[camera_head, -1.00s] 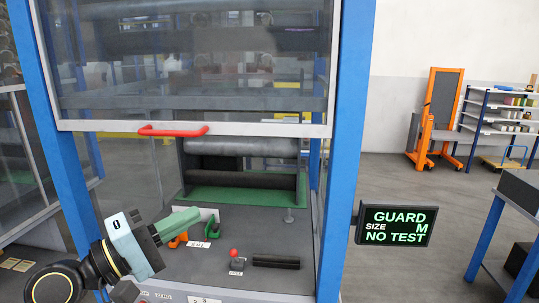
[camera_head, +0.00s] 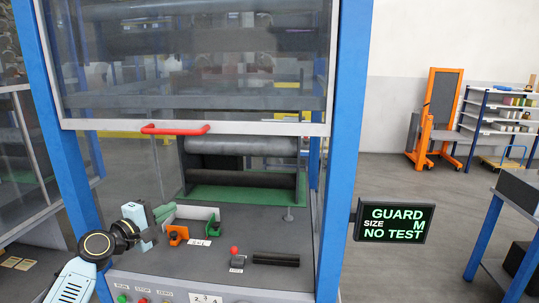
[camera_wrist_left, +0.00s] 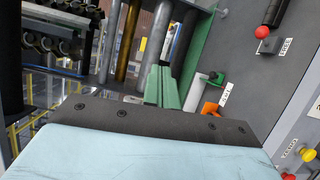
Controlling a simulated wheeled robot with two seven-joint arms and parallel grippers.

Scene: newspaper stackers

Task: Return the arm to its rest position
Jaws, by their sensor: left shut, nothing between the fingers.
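My left gripper (camera_head: 165,212) is at the lower left of the head view, over the left side of the machine's deck (camera_head: 190,267). Its pale green fingers are together and empty; they also show in the left wrist view (camera_wrist_left: 159,86). They point toward the machine's inside, left of an orange block (camera_head: 177,236) and a green upright piece (camera_head: 213,225). Whether the gripper touches anything there I cannot tell. My right gripper is in neither view.
A glass guard with a red handle (camera_head: 175,129) is raised above the opening. A red-knobbed lever (camera_head: 235,251) and a black cylinder (camera_head: 276,259) are on the deck. Blue posts (camera_head: 345,150) flank it. A display (camera_head: 394,221) reads GUARD, SIZE M, NO TEST.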

